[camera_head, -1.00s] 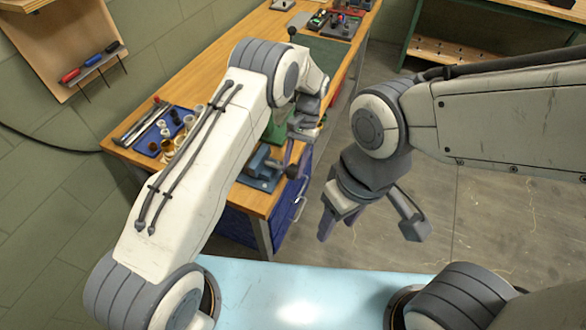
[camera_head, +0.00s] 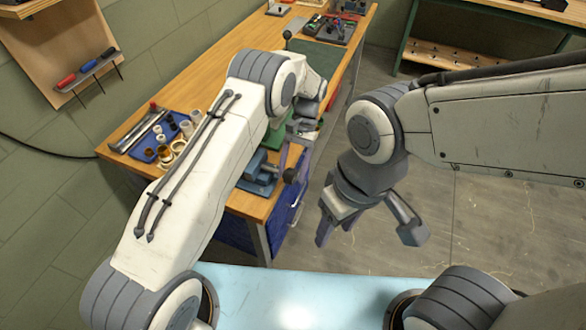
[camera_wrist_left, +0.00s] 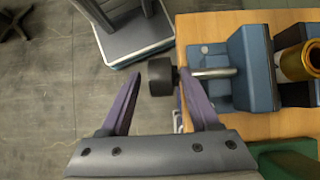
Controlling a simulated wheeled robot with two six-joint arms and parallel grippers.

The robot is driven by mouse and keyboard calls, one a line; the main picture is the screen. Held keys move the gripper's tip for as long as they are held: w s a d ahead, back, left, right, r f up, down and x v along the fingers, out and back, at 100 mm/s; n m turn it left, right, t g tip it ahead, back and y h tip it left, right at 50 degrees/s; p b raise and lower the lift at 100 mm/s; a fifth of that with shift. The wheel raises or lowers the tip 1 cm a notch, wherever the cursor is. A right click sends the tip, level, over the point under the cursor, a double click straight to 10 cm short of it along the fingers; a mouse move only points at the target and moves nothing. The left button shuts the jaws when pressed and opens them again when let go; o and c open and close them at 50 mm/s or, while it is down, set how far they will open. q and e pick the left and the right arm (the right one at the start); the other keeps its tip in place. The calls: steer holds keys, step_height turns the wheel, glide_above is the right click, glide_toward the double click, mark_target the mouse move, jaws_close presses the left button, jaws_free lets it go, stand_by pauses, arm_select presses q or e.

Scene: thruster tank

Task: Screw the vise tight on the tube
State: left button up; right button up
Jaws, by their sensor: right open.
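The blue vise (camera_head: 258,172) stands at the near end of the wooden bench. Its body (camera_wrist_left: 250,68), a steel screw and a dark knob (camera_wrist_left: 161,78) show in the left wrist view. The brass-coloured tube (camera_wrist_left: 300,62) is at the vise on the right edge of that view; I cannot tell whether the jaws touch it. My left gripper (camera_wrist_left: 160,72) is open, with the knob between its fingertips and a gap on the left finger's side. In the head view my left gripper (camera_head: 291,157) is partly hidden. My right gripper (camera_head: 365,232) is open and empty, over the floor beside the bench.
A blue tray (camera_head: 165,140) with several rings and small parts lies on the bench left of my left arm. A green mat (camera_head: 318,58) and a box of tools (camera_head: 335,28) are further back. Open floor (camera_head: 480,220) lies to the right.

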arm_select(q)
steer(key=shift+w, duration=0.1)
steer(key=shift+w+d+r+b, duration=0.1)
steer(key=shift+w+r+b, duration=0.15)
steer(key=shift+b, duration=0.05)
steer(key=b+v, duration=0.2)
steer(key=v, duration=0.7)
steer(key=shift+r, duration=0.35)
steer(key=shift+d, duration=0.1)
